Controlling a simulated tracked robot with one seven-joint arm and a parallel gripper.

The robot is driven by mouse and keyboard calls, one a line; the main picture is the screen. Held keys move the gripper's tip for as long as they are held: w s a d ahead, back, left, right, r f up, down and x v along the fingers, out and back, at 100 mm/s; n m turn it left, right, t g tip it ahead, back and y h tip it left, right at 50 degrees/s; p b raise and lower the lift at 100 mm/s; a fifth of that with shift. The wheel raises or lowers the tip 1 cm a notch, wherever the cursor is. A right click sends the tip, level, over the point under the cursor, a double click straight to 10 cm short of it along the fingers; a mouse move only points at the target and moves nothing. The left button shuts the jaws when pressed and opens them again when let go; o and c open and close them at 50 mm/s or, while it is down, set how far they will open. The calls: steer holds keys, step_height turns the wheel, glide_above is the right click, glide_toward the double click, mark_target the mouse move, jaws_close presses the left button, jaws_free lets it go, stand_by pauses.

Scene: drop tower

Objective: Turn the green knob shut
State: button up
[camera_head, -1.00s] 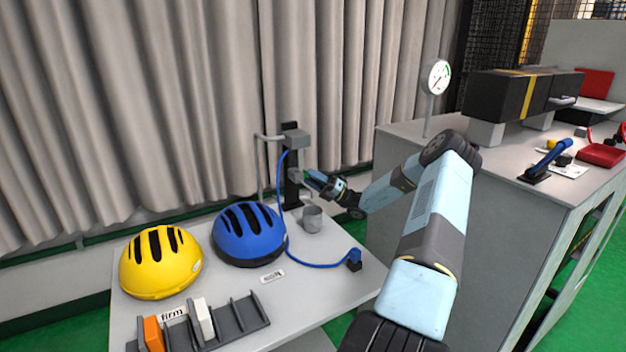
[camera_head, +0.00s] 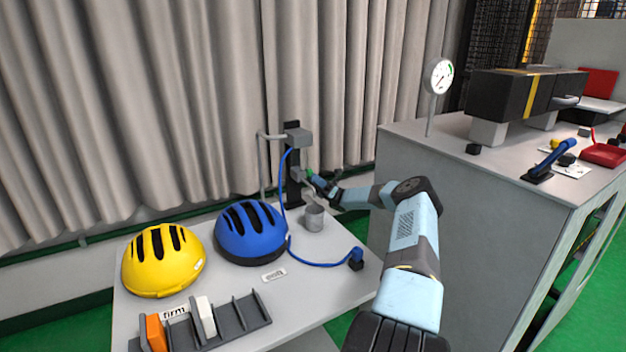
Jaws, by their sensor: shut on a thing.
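The green knob (camera_head: 309,173) is a small piece on the front of a dark upright stand with a grey block, at the back of the small table. My gripper (camera_head: 314,179) reaches it from the right and is shut on the knob, with its fingers covering most of it. The knob's exact angle is too small to tell. A grey metal cup (camera_head: 314,218) stands below the gripper. A blue hose (camera_head: 284,190) runs down from the stand and across the tabletop to a dark fitting (camera_head: 356,259).
A blue helmet (camera_head: 250,232) and a yellow helmet (camera_head: 162,260) sit to the left. A grey rack (camera_head: 237,318) with orange and white blocks is at the front. A large grey bench (camera_head: 450,190) with a dial gauge (camera_head: 439,76) stands at right. Curtains hang close behind the stand.

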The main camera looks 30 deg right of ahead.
steer(key=shift+w+n+g+h, duration=0.15)
steer(key=shift+n+g+h, duration=0.35)
steer(key=shift+n+g, duration=1.8)
steer(key=shift+n, duration=0.2)
steer(key=o, duration=1.1)
steer(key=shift+c, duration=0.2)
steer(key=shift+w, duration=0.1)
